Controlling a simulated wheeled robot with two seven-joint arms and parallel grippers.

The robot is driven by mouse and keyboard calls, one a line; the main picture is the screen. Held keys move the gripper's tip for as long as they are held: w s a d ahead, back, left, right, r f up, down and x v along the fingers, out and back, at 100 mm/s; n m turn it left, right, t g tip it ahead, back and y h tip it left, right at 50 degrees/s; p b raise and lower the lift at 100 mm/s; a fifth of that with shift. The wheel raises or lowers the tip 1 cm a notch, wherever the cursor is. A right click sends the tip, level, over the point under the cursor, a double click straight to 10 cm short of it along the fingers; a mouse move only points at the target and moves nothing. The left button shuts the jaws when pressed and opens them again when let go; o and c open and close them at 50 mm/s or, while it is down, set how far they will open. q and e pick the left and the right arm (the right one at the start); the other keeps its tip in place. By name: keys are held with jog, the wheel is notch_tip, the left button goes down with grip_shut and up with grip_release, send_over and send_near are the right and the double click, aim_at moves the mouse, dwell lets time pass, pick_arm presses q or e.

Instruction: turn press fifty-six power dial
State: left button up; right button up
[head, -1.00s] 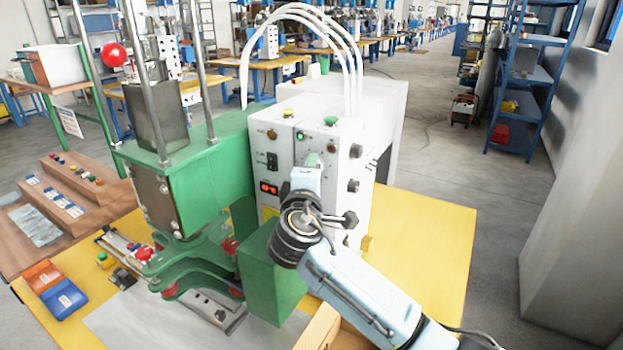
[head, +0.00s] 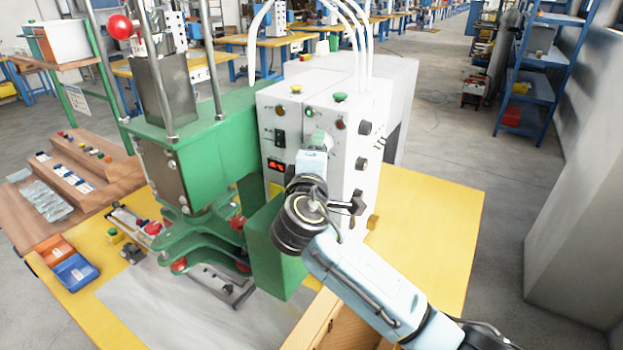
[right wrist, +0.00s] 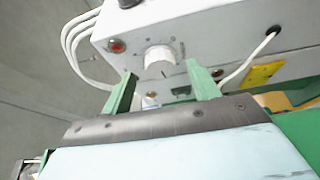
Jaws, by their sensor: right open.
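The press's white control box (head: 297,112) has buttons, a red display (head: 275,165) and black knobs on its side. In the right wrist view, a round white dial (right wrist: 158,59) with marks around it sits on the panel. My right gripper (right wrist: 160,75) is open, its two green fingers apart on either side of the dial. I cannot tell whether they touch it. In the head view, my right gripper (head: 318,138) is at the panel below the lamps and hides the dial. No label reading fifty-six is legible. My left gripper is not in view.
The green press frame (head: 215,150) stands left of the box on a yellow table (head: 420,230). White hoses (head: 357,35) arch over the box. Orange and blue bins (head: 75,272) sit at the front left. The table's right side is clear.

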jog(key=s+a, duration=0.2)
jog(key=s, duration=0.8)
jog(key=shift+s+b, duration=0.4)
jog(key=shift+b, duration=0.05)
jog(key=shift+f, duration=0.15)
